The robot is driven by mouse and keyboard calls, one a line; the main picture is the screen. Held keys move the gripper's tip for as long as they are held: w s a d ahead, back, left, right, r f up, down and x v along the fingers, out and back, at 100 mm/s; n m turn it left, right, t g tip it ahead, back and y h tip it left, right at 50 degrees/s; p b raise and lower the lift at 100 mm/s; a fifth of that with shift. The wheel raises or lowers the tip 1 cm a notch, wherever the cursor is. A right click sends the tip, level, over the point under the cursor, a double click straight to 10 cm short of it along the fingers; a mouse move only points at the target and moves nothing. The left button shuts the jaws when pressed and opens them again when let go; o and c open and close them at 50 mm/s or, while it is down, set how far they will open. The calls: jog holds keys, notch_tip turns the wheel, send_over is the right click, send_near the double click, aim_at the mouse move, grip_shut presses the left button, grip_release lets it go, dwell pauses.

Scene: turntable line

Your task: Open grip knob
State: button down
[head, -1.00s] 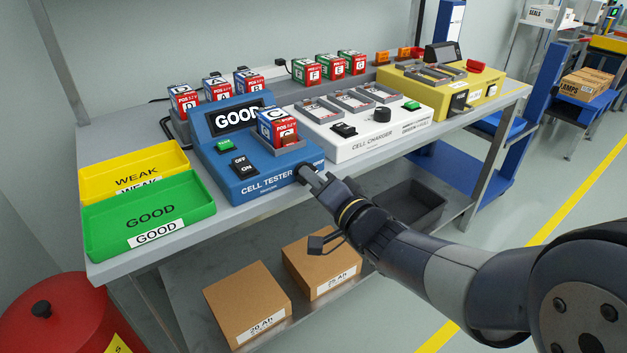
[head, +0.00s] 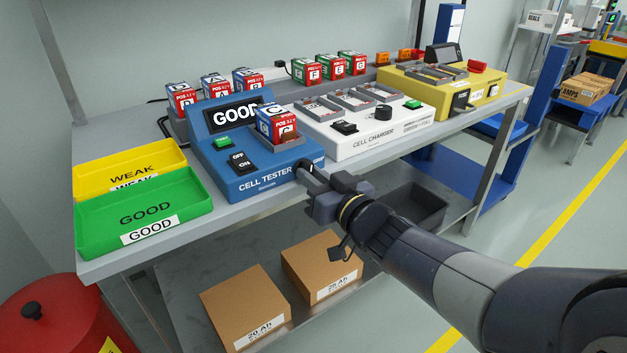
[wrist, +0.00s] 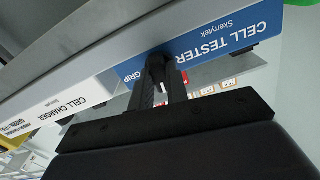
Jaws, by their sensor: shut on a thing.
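The blue cell tester (head: 250,183) stands at the front of the bench, its screen reading GOOD. Cell C (head: 277,123) sits upright in its slot. The dark grip knob (wrist: 158,61) is on the tester's front face, beside the GRIP lettering, in the wrist view. My gripper (head: 308,172) is at the front right corner of the tester, shut on the knob. In the wrist view its two dark fingers (wrist: 161,78) reach the blue face on either side of the knob. The fingers hide most of the knob in both views.
The green GOOD tray (head: 190,213) and yellow WEAK tray (head: 86,176) lie left of the tester. The white cell charger (head: 400,132) stands close on the right. Cartons (head: 245,305) and a dark bin (head: 440,203) are on the lower shelf.

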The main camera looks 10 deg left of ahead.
jog(key=shift+f+n, duration=0.1)
jog(key=shift+n, duration=0.5)
jog(key=c, duration=1.6)
grip_release()
jog(key=shift+c, duration=0.2)
jog(key=shift+d, duration=0.1)
jog(key=p+v, duration=0.2)
jog(key=v, duration=0.8)
jog(key=shift+s+d, duration=0.2)
jog(key=shift+s, duration=0.1)
jog(key=shift+n, duration=0.3)
